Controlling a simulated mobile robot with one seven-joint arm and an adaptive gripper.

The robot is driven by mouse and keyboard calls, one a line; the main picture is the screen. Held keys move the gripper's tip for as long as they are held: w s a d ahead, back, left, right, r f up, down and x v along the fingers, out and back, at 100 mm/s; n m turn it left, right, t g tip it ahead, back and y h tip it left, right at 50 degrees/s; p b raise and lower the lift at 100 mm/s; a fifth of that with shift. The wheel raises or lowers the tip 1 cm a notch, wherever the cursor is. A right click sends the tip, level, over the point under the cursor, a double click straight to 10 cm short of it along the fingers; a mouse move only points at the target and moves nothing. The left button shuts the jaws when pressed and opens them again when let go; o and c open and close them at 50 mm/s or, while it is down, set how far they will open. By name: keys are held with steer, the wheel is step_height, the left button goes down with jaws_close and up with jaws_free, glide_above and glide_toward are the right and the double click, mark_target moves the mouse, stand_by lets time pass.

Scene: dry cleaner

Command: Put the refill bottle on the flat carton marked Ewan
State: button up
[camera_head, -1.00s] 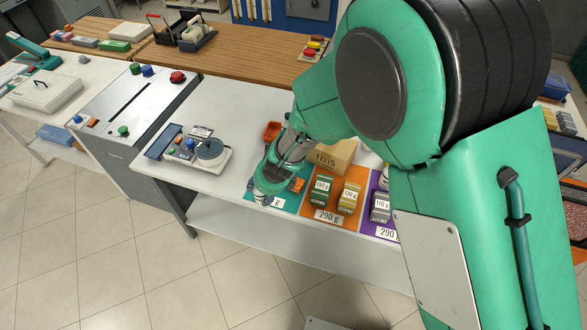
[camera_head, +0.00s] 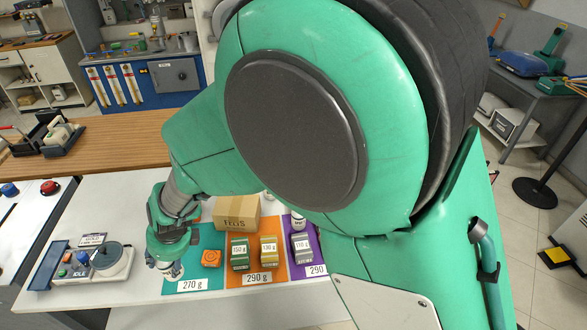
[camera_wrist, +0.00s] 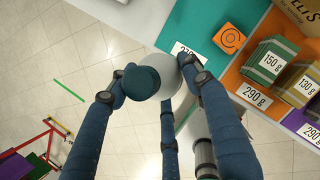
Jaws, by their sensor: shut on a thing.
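My gripper (camera_wrist: 150,80) is shut on a white bottle with a dark teal cap, the refill bottle (camera_wrist: 142,83) as far as I can tell. In the wrist view it sits between the blue fingers, over the floor just off the table's front edge. In the head view my gripper (camera_head: 168,266) is at the left front of the teal mat, and the bottle is mostly hidden under it. I see no flat carton marked Ewan. The upright cardboard box (camera_head: 237,209) behind the mats appears to read Felis.
Teal, orange (camera_head: 258,280) and purple mats carry weight cards. Green (camera_head: 239,253), yellow (camera_head: 269,250) and grey (camera_head: 301,247) packs and an orange block (camera_head: 211,258) stand there. A white bottle (camera_head: 298,222) is behind. A scale-like device (camera_head: 110,258) stands left. The wooden counter (camera_head: 110,140) has clear room.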

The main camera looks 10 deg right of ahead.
step_height(320, 180, up, 3)
steer(key=shift+r, duration=0.2)
steer(key=w+d+m+t+p, duration=0.1)
steer(key=w+d+m, duration=0.1)
steer(key=w+d, duration=0.6)
steer(key=w+d+m+h+p, duration=0.15)
steer(key=w+d, duration=0.35)
steer(key=w, duration=0.8)
steer(key=w+d+m+t+y, duration=0.1)
steer(key=w+d+m, duration=0.1)
steer(key=w+d, duration=0.6)
steer(key=w+d+m+h+p, duration=0.1)
steer(key=w+d+m, duration=0.1)
steer(key=w+d, duration=0.6)
steer(key=w+d+m+t+p, duration=0.1)
steer(key=w+d, duration=0.4)
steer(key=d, duration=0.7)
steer(key=w+d+m+h, duration=0.1)
steer(key=w+d+m, duration=0.1)
steer(key=w+d, duration=0.6)
steer(key=f, duration=0.1)
steer(key=s+d+f, duration=0.1)
steer(key=f, duration=0.1)
steer(key=d+f, duration=0.1)
steer(key=f, duration=0.1)
steer(key=shift+s, duration=0.3)
steer(key=shift+f, duration=0.1)
step_height(320, 180, down, 6)
steer(key=shift+t+b, duration=0.3)
steer(key=shift+b, duration=0.1)
